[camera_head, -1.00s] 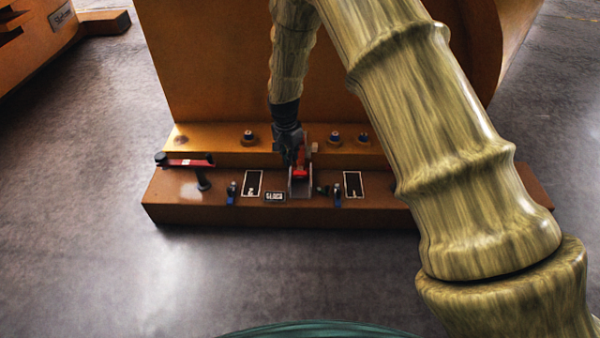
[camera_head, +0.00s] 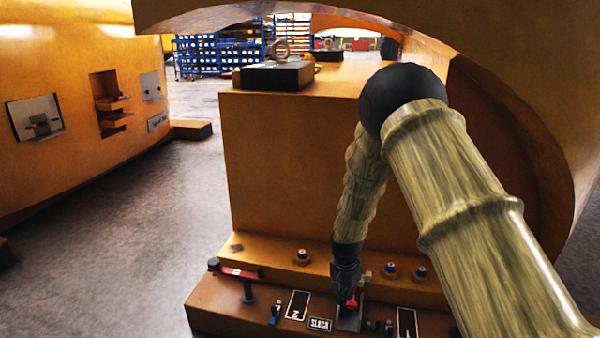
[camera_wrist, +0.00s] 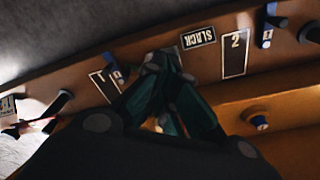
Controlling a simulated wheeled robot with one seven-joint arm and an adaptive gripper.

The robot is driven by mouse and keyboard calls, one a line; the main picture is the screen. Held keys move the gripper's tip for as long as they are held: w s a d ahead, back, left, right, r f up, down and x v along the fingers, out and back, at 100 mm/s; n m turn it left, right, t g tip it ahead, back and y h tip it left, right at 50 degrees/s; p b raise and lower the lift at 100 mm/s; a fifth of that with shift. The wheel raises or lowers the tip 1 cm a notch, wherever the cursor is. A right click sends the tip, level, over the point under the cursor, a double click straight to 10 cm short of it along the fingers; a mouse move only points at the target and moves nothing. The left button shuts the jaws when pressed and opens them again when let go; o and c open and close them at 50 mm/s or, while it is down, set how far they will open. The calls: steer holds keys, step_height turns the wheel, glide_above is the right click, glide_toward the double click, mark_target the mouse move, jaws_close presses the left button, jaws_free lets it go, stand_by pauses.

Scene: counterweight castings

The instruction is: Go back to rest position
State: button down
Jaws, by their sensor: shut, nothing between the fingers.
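My gripper (camera_head: 347,285) points down at the front ledge of the orange casting (camera_head: 300,165). It is over a small grey metal bracket (camera_head: 348,320) with a red part (camera_head: 351,300) at the fingertips. I cannot tell whether the fingers touch the red part. In the wrist view the dark green fingers (camera_wrist: 160,62) come together with nothing visible between them.
A red lever (camera_head: 240,273) on a black post stands at the ledge's left. Bolts with blue tops (camera_head: 390,269) and small blue-handled fittings (camera_head: 275,313) stick up nearby. Another orange casting (camera_head: 75,120) stands left, with clear floor (camera_head: 180,200) between. Blue racks (camera_head: 215,50) are far behind.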

steer(key=s+d+f+n, duration=0.25)
steer(key=s+f, duration=0.55)
steer(key=s, duration=0.4)
steer(key=s+d+f+n, duration=0.1)
steer(key=s+f+n, duration=0.2)
steer(key=s+f, duration=0.7)
steer(key=s+d+r+n+y, duration=0.15)
steer(key=s+n, duration=0.25)
steer(key=s, duration=2.1)
step_height(320, 180, up, 33)
steer(key=p, duration=3.3)
steer(key=shift+d+g+h, duration=0.3)
steer(key=shift+d+h, duration=0.05)
steer(key=shift+s+f, duration=0.1)
steer(key=shift+f, duration=0.05)
